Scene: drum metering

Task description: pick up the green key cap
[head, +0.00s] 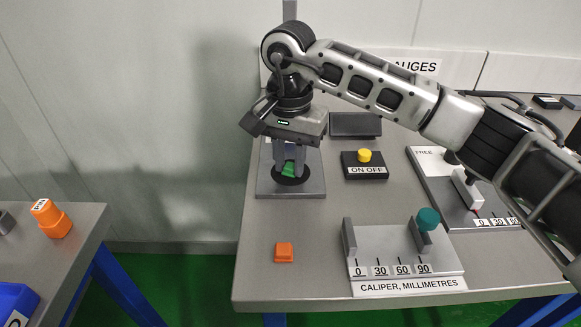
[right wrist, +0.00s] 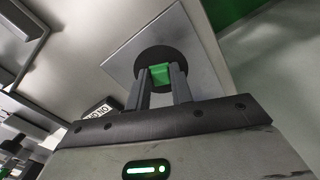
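The green key cap (head: 289,167) is at the dark round spot (head: 291,176) on a grey square plate (head: 262,181), at the left of the bench. My right gripper (head: 289,165) points down over the plate. In the right wrist view, its two fingers (right wrist: 161,82) flank the green cap (right wrist: 160,73) closely, with no clear gap on either side, and look shut on it. The fingers hide part of the cap. Whether it is lifted off the dark spot I cannot tell. My left gripper is not in view.
An orange cap (head: 284,252) lies near the bench's front left. A caliper board (head: 395,243) with a teal knob (head: 428,218) stands to its right. A yellow-button box (head: 364,168) is right of the plate. Orange blocks (head: 52,219) and a blue bin (head: 14,302) are on the left table, across a gap.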

